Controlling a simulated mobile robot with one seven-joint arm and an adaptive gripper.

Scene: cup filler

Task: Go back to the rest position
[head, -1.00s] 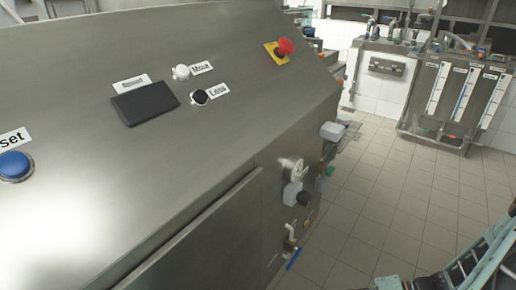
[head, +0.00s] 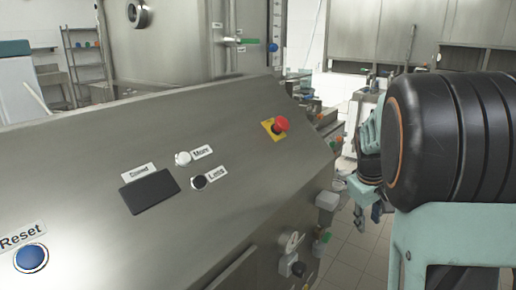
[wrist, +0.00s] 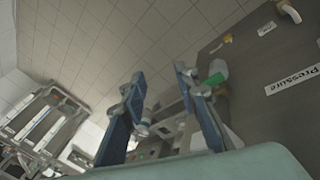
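My gripper (wrist: 160,76) shows in the wrist view with its two blue fingers spread apart and nothing between them. Beyond it are the tiled floor and the side of a steel machine. In the head view my arm fills the right side, to the right of the machine's sloped steel panel (head: 240,235) and apart from it in the picture. The gripper's fingers cannot be made out clearly there.
The panel carries a blue Reset button (head: 31,257), a dark Speed display (head: 149,195), a white More knob (head: 183,158), a black Less knob (head: 198,182) and a red emergency stop (head: 280,125). Fittings (head: 327,201) stick out from its right side. A Pressure label (wrist: 293,80) shows in the wrist view.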

